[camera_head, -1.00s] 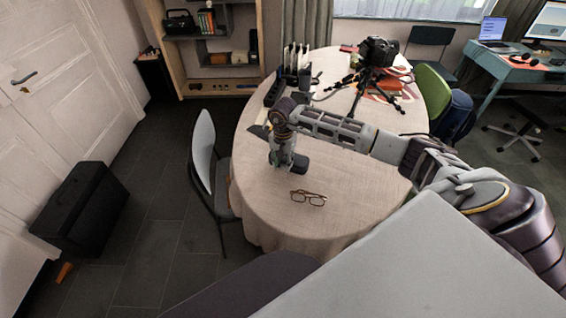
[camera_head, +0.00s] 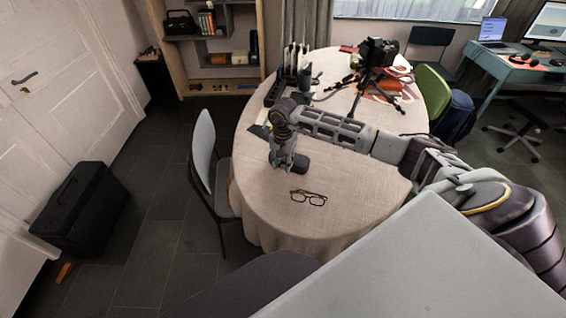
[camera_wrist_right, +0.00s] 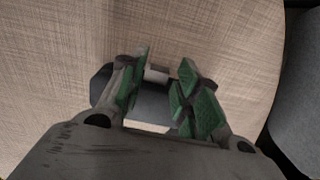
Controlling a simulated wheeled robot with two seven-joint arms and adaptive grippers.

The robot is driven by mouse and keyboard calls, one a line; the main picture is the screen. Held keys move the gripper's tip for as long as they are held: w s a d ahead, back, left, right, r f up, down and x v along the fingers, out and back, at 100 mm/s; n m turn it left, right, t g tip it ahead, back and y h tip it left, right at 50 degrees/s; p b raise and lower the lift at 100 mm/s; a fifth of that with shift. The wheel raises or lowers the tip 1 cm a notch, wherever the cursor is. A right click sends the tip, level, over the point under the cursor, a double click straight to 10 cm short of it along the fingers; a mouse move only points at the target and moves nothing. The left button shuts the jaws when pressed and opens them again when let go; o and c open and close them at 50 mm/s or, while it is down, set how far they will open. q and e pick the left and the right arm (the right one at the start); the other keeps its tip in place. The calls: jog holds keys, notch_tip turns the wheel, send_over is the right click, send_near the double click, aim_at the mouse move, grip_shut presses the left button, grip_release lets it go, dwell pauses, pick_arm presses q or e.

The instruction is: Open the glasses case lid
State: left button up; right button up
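The glasses case (camera_head: 301,163) is a small dark case on the round table, close against my right gripper (camera_head: 286,166). The gripper points down over it and hides part of it. In the right wrist view, the dark case (camera_wrist_right: 154,104) shows between and beneath the green-padded fingers of my right gripper (camera_wrist_right: 165,78). The fingers stand apart, and I see no firm grip on the case. Light patches show at its near and far sides; I cannot tell the lid's exact position. My left gripper is not in view.
Eyeglasses (camera_head: 308,197) lie on the table (camera_head: 272,215) in front of the case. A camera on a tripod (camera_head: 375,75) and a dark organizer (camera_head: 275,92) stand farther back. A chair (camera_head: 204,160) is at the left edge. The table's front is mostly clear.

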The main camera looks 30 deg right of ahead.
jog(key=shift+s+d+f, duration=0.1)
jog(key=shift+s+f, duration=0.05)
jog(key=shift+d+r, duration=0.1)
jog(key=shift+r, duration=0.15)
jog(key=shift+c, duration=0.4)
jog(key=shift+w+r, duration=0.25)
jog(key=shift+r, duration=0.1)
grip_shut()
jog(key=shift+w+d+r, duration=0.15)
jog(key=shift+r, duration=0.25)
jog(key=shift+d+r+p, duration=0.15)
jog(key=shift+r+p, duration=0.1)
jog(key=shift+p, duration=0.05)
jog(key=shift+w+d+r, duration=0.25)
jog(key=shift+d+r, duration=0.1)
jog(key=shift+r, duration=0.25)
jog(key=shift+r, duration=0.1)
